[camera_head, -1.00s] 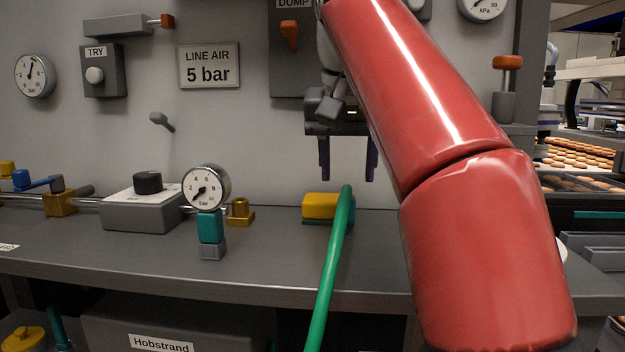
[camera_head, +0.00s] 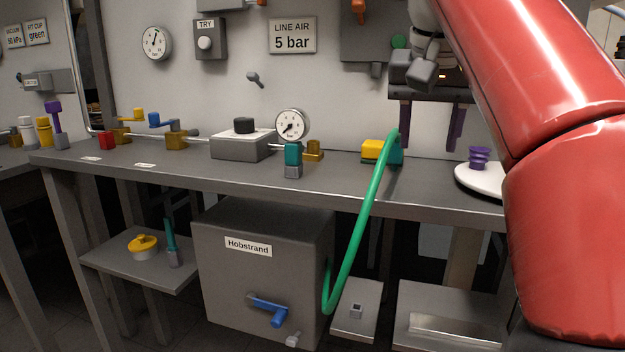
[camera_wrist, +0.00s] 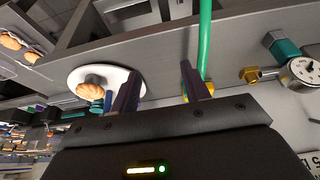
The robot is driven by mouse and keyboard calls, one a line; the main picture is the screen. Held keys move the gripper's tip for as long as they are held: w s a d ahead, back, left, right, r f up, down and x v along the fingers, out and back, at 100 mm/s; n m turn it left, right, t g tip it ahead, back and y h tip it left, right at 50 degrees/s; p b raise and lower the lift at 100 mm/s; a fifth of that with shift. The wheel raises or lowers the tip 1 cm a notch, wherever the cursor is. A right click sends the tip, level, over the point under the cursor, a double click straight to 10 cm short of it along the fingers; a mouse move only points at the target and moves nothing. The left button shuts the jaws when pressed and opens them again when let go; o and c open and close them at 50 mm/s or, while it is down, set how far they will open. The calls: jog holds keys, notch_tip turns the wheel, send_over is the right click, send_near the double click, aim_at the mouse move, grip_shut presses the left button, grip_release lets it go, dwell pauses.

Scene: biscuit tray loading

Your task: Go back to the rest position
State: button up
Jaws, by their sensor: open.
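My gripper (camera_head: 431,124) hangs above the back of the grey bench (camera_head: 240,182) in the head view, fingers pointing down. Its two purple fingers are apart with nothing between them, and they also show in the wrist view (camera_wrist: 160,88). My red arm fills the right of the head view and covers part of the bench and wall. A yellow and teal block (camera_head: 374,150) sits on the bench to the left of the fingers, with a green hose (camera_head: 362,225) rising from below to it.
A white round plate (camera_head: 478,181) bears a purple bellows piece (camera_head: 479,156) at right; the wrist view shows a biscuit (camera_wrist: 93,83) over the plate. A gauge (camera_head: 292,124), a grey box with a black knob (camera_head: 242,146) and valves stand left. A Hobstrand box (camera_head: 265,278) is below.

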jog(key=s+f+n, duration=0.1)
jog(key=s+f, duration=0.4)
jog(key=f, duration=0.6)
jog(key=s+f+n+y, duration=0.1)
jog(key=s+f, duration=0.4)
jog(key=f, duration=0.6)
jog(key=s+f+n+t, duration=0.1)
jog(key=s+f, duration=0.4)
jog(key=f, duration=0.6)
jog(key=shift+s+a+f+n, duration=0.15)
jog(key=shift+f+n, duration=0.15)
jog(key=shift+f, duration=0.1)
